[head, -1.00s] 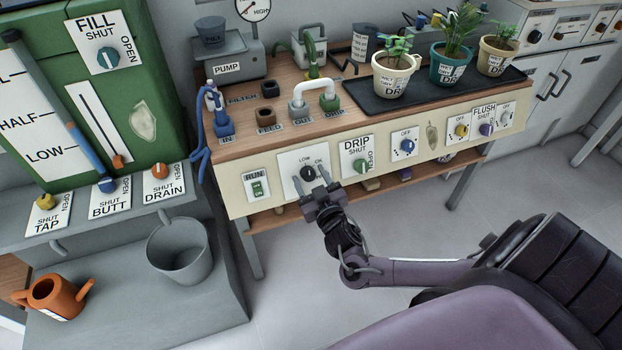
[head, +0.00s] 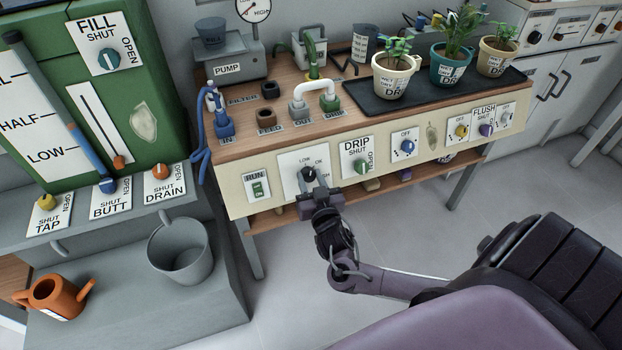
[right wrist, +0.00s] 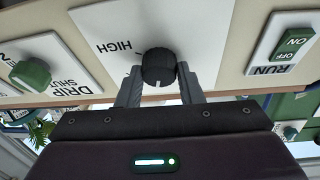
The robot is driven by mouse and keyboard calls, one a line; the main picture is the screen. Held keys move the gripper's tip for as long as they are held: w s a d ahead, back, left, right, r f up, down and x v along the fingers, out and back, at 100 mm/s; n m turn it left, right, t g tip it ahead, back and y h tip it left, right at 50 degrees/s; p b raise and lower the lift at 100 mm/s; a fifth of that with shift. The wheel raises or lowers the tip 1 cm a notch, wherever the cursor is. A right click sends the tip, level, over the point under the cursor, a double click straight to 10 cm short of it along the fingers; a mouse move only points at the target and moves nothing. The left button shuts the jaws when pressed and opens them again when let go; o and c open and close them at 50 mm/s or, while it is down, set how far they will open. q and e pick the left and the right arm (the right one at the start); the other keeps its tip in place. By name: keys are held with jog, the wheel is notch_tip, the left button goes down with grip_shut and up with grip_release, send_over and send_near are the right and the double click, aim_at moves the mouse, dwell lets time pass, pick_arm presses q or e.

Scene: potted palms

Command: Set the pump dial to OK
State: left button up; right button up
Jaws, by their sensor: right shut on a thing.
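The pump dial is a round black knob (head: 308,174) on a white plate (head: 290,162) on the bench's cream front panel. LOW and OK show above the knob in the head view. My right gripper (head: 309,184) is shut on the knob from the front. In the right wrist view, its fingers (right wrist: 158,88) stand on both sides of the knob (right wrist: 158,64). That view is upside down and shows HIGH on the plate. A white line on the knob points down in that picture; my gripper hides the label there, so I cannot tell the exact setting. My left gripper is not in view.
The RUN switch (head: 258,189) is left of the dial and the DRIP knob (head: 362,167) right of it. The pump (head: 228,70) and a gauge (head: 253,9) stand on the bench. Potted plants stand on a black tray (head: 440,95). A lower shelf (head: 275,220) runs below the panel.

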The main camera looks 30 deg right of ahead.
jog(key=m+g+h, duration=0.1)
jog(key=m, duration=0.2)
jog(key=shift+a+m, duration=0.1)
jog(key=shift+m, duration=0.3)
jog(key=m+g+h+p, duration=0.1)
jog(key=m, duration=0.3)
jog(key=shift+r+m, duration=0.1)
jog(key=shift+m, duration=0.2)
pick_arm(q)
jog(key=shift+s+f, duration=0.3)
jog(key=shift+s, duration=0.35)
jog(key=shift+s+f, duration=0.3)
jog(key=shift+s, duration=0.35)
pick_arm(e)
jog(key=shift+m+g+h, duration=0.3)
jog(key=shift+m+g, duration=0.2)
jog(key=shift+m, duration=0.6)
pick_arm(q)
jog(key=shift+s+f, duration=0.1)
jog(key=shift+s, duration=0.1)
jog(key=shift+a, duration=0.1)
pick_arm(e)
jog(key=o, duration=0.9)
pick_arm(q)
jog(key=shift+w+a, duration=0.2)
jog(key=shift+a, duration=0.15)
pick_arm(e)
jog(key=shift+o, duration=0.3)
